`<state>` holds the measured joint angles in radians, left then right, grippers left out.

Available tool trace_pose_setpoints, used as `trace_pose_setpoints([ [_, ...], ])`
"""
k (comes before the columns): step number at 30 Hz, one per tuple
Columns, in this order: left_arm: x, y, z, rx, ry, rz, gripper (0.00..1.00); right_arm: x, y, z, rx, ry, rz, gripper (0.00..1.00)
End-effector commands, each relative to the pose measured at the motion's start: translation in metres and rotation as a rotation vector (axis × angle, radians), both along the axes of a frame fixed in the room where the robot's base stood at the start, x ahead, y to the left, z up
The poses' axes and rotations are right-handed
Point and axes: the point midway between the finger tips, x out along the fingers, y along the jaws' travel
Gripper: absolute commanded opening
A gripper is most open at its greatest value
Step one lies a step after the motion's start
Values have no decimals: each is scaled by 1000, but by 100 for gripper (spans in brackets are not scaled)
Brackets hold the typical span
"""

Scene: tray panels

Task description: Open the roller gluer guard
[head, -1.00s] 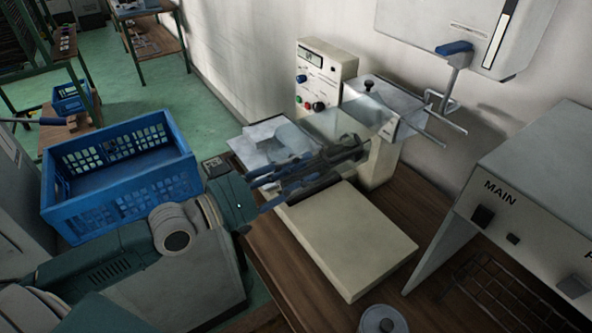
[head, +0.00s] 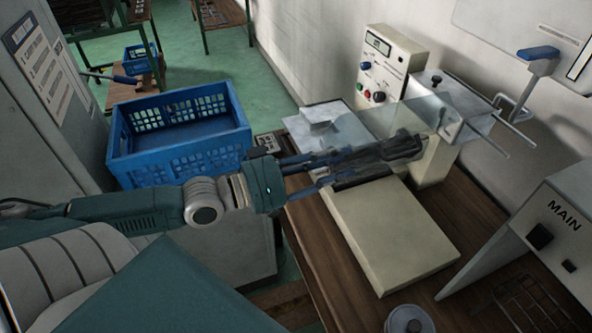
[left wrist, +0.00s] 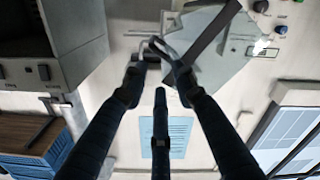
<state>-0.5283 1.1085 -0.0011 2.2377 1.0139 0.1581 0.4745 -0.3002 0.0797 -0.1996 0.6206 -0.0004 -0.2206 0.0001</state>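The roller gluer (head: 395,235) is a beige machine with a control panel on the wooden bench. Its clear guard (head: 392,116) lies between the control panel and the metal block at the right, above the roller area. My left gripper (head: 418,146) reaches in from the left over the machine, its dark fingertips at the guard's near right edge. I cannot tell whether they touch it. In the left wrist view, the gripper's fingers (left wrist: 155,50) converge and their curved tips come close together. Whether something is between them is unclear. My right gripper is not in view.
A blue crate (head: 180,165) stands left of the bench, close to my left arm. A grey box marked MAIN (head: 545,225) is at the right. A round metal container (head: 408,320) stands at the front. A blue-handled lever (head: 538,53) is on the back wall.

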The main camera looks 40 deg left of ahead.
Motion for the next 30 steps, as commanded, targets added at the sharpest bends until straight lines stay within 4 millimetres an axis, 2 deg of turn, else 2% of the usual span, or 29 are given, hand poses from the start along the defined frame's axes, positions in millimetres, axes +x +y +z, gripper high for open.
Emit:
trace_pose_setpoints([
  [30, -59, 38, 3, 1, 5, -1, 28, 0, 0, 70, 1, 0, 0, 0],
])
